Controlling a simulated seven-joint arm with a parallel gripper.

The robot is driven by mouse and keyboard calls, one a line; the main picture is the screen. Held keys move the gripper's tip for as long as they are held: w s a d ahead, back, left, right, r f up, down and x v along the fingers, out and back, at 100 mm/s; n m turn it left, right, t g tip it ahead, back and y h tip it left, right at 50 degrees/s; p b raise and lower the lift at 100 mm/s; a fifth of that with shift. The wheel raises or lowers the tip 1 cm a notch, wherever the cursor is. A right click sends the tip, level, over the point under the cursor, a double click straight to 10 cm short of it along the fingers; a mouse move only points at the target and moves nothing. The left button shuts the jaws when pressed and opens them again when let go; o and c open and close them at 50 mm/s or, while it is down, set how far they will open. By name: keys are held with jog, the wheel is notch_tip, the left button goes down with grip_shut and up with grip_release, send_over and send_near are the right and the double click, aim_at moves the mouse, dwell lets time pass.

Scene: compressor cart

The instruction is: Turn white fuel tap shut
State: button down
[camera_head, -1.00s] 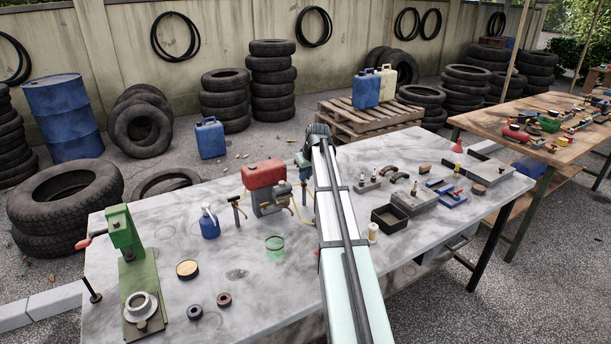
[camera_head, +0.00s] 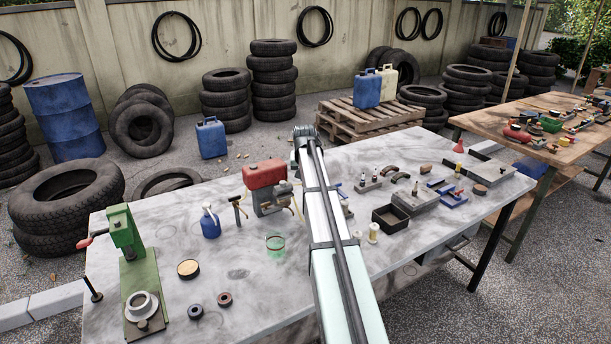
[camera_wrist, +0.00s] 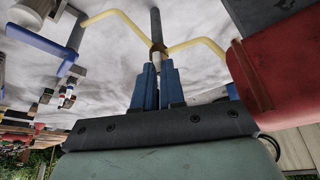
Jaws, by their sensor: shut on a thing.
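In the wrist view my gripper (camera_wrist: 157,70) has its two blue fingers close together, shut on a small piece at the yellow fuel hose (camera_wrist: 195,45). A brownish fitting (camera_wrist: 158,48) joins the two hose lengths just beyond the fingertips, in front of a grey post (camera_wrist: 155,20). The fuel tap's white part cannot be made out; the fingers cover that spot. The red fuel tank (camera_wrist: 285,75) is close on the right; in the head view it (camera_head: 264,173) sits on the small engine (camera_head: 270,200). My arm hides my gripper in the head view.
A green glass (camera_head: 275,244) is in front. A black tray (camera_head: 391,222) and small parts lie right of my arm. The table's (camera_head: 250,305) front middle is clear.

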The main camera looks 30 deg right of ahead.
jog(key=shift+m, duration=0.5)
jog(key=shift+a+g, duration=0.1)
jog(key=shift+g, duration=0.2)
jog(key=c, duration=1.2)
grip_release()
jog(key=v, duration=1.3)
jog(key=shift+s+a+r, duration=0.15)
jog(key=shift+a+r, duration=0.1)
jog(key=shift+r, duration=0.05)
